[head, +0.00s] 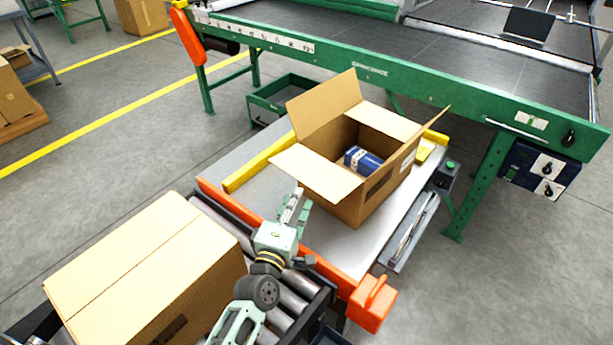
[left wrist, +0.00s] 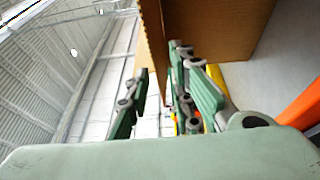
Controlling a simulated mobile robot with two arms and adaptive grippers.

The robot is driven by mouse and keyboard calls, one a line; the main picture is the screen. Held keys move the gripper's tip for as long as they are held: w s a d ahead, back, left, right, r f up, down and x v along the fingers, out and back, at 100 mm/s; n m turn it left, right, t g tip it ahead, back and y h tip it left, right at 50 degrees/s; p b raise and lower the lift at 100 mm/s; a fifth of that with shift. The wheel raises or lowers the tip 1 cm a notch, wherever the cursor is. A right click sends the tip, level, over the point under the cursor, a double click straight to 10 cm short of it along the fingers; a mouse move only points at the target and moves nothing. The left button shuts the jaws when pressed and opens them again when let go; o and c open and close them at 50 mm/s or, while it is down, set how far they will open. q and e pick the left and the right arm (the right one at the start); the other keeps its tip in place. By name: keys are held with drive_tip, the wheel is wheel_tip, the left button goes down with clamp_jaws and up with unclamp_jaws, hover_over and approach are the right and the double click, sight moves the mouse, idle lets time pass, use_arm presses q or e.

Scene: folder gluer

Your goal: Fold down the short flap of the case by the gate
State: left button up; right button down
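The open case (head: 376,190) stands on a grey table with its flaps spread. Its pale near flap (head: 312,174), on the side of the orange gate bar (head: 325,270), sticks outward. My left gripper (head: 297,202) is just below and in front of that flap, its fingers pointing up. In the left wrist view the fingers (left wrist: 158,98) are apart. Cardboard (left wrist: 215,35) is close beyond them, with a narrow strip showing in the gap; I cannot tell whether they touch it. My right gripper is not in view.
A blue pack (head: 362,160) lies inside the case. A closed carton (head: 150,270) sits on the rollers at lower left. Yellow rails (head: 258,165) flank the table. A green-framed conveyor (head: 400,75) runs behind. Bare table top lies left of the case.

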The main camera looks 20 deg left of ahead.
use_arm(q)
drive_tip(key=g, duration=0.2)
approach(308, 168)
drive_tip(key=shift+w+f+m+b, duration=0.15)
drive_tip(key=shift+w+m+b, duration=0.05)
drive_tip(key=shift+w, duration=0.35)
drive_tip(key=shift+w+f+m+b, duration=0.15)
drive_tip(key=shift+w+m+b, duration=0.05)
drive_tip(key=shift+w, duration=0.3)
drive_tip(key=w, duration=0.7)
drive_tip(key=shift+w+d+f, duration=0.35)
drive_tip(key=shift+w+f, duration=0.05)
drive_tip(key=shift+c, duration=0.5)
clamp_jaws()
